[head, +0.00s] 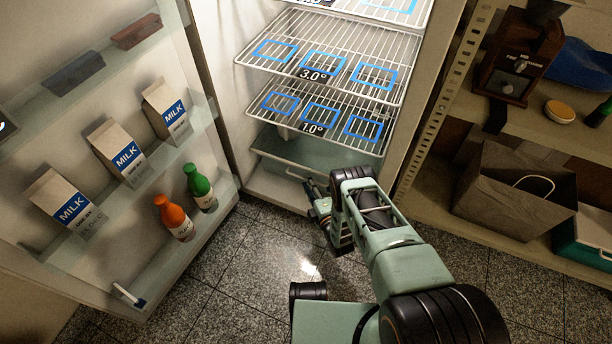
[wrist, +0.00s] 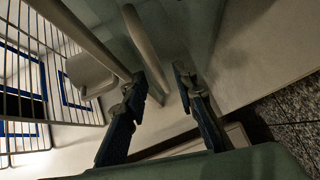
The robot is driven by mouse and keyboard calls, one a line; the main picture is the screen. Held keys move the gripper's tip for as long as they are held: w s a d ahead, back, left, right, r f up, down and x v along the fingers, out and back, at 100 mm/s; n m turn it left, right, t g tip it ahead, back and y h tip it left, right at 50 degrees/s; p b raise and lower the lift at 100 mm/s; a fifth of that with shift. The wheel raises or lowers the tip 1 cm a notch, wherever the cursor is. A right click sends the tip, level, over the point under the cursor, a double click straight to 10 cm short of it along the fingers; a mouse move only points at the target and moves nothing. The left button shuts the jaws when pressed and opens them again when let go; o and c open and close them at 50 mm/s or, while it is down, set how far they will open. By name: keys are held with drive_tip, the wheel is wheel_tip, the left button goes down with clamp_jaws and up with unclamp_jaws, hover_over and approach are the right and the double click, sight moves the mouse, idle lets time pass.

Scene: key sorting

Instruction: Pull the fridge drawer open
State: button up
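The fridge drawer (head: 318,152) is a greenish, see-through bin at the bottom of the open fridge, below the wire shelves. It looks shut or nearly so; my arm hides its right part. My gripper (head: 308,188) is low in front of the drawer, close to its front edge. In the wrist view my gripper (wrist: 165,88) has its two fingers apart. A pale bar (wrist: 147,50), which looks like the drawer's handle, runs down toward the gap between the fingertips. I cannot tell whether either finger touches it.
The open fridge door (head: 205,150) on the left holds milk cartons (head: 125,152), an orange bottle (head: 174,217) and a green bottle (head: 199,187). Wire shelves (head: 330,50) hang above the drawer. A shelf rack (head: 432,130) stands right. The tiled floor (head: 250,245) before the fridge is clear.

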drive_tip(key=shift+w+a, duration=0.1)
drive_tip(key=shift+w, duration=0.15)
drive_tip(key=shift+c, duration=0.4)
clamp_jaws()
